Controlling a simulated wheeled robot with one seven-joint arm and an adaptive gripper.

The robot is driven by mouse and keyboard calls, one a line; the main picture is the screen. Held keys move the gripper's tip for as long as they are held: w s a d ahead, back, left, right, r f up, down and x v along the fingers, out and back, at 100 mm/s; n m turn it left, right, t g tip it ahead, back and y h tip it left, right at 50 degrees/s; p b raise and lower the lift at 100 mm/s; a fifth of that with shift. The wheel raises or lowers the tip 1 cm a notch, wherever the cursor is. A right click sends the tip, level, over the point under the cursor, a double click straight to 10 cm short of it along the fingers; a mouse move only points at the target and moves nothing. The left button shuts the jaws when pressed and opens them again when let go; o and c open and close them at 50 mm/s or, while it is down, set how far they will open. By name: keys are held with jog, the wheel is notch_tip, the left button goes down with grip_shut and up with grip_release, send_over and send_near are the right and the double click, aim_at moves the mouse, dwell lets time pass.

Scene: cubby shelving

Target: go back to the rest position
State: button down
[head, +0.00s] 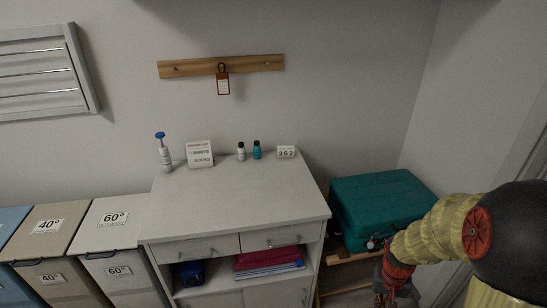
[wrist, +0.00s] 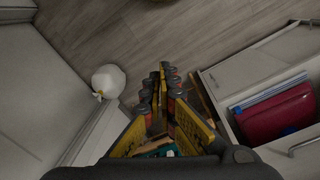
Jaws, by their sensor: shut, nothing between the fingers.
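My gripper (head: 393,292) hangs at the bottom right of the head view, to the right of the white cabinet (head: 235,208) and in front of the teal case (head: 380,205). In the wrist view its yellow and dark fingers (wrist: 165,78) point away from the camera, with their tips together. I see nothing held between them. My gripper is partly cut off by the lower edge of the head view.
Red and blue folders (head: 268,262) lie in the open cabinet shelf, also at right in the wrist view (wrist: 276,112). A white round bag (wrist: 108,80) lies near a wall. Wooden floor (wrist: 170,30) is bare. Lidded bins (head: 110,225) stand left.

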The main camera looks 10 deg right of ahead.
jog(key=s+a+r+n+t, duration=0.1)
jog(key=a+r, duration=0.4)
jog(key=r, duration=0.5)
jog(key=s+a+r+n+t+p, duration=0.1)
jog(key=s+a+r+n+t, duration=0.1)
jog(key=s+a+r, duration=0.3)
jog(key=s+a+r+n+t+p, duration=0.1)
jog(key=a+r, duration=0.6)
jog(key=r, duration=0.7)
jog(key=shift+s+r+n+t+y, duration=0.3)
jog(key=shift+s+n+t, duration=0.3)
jog(key=shift+s+t, duration=0.4)
jog(key=c, duration=2.6)
grip_release()
jog(key=shift+s, duration=0.1)
